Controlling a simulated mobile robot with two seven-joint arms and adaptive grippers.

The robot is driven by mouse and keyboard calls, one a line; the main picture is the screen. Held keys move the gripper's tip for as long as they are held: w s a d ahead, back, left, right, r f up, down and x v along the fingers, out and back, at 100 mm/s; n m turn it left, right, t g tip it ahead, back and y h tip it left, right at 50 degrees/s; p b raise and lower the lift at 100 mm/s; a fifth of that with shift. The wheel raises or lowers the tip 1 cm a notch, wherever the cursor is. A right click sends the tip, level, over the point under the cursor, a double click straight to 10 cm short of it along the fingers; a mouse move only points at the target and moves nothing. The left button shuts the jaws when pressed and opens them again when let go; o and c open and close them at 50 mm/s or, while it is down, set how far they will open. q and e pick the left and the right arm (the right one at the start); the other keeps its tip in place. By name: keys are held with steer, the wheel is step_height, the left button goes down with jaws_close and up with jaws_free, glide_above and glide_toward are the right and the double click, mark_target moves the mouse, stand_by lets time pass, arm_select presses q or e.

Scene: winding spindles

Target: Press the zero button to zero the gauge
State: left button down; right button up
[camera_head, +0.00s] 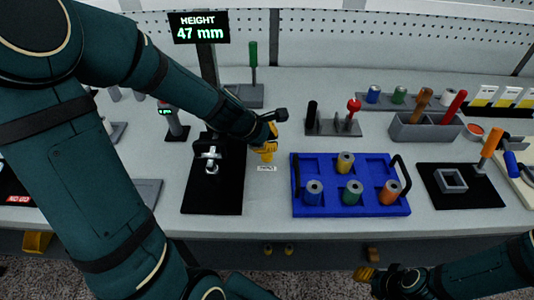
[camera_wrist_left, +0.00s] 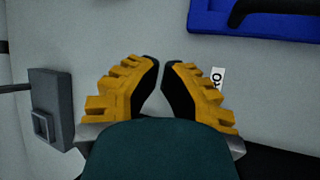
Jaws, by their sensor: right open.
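The height gauge stands at left centre on a black base (camera_head: 222,196), with a metal clamp-like part (camera_head: 212,160) on it. Its display (camera_head: 199,28) reads HEIGHT 47 mm. My left gripper (camera_head: 268,152) points down just right of the base, above a small white label (camera_head: 267,168). In the left wrist view, the left fingertips (camera_wrist_left: 160,64) almost meet, with nothing between them. The label (camera_wrist_left: 218,78) lies right of them there. I cannot make out the zero button; the gripper may hide it. My right gripper (camera_head: 366,273) is low, in front of the table edge, and empty.
A blue tray (camera_head: 325,207) with several spools is right of the left gripper. A grey tool box (camera_head: 425,130) and a black mat (camera_head: 480,195) are farther right. Bare table surrounds the label.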

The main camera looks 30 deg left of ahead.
stand_by(0.7)
arm_select(q)
steer(key=shift+f, duration=0.45)
steer(key=shift+f, duration=0.4)
stand_by(0.6)
steer(key=shift+r, duration=0.1)
steer(key=shift+r+p, duration=0.8)
steer(key=shift+r+p, duration=2.35)
steer(key=shift+r, duration=0.15)
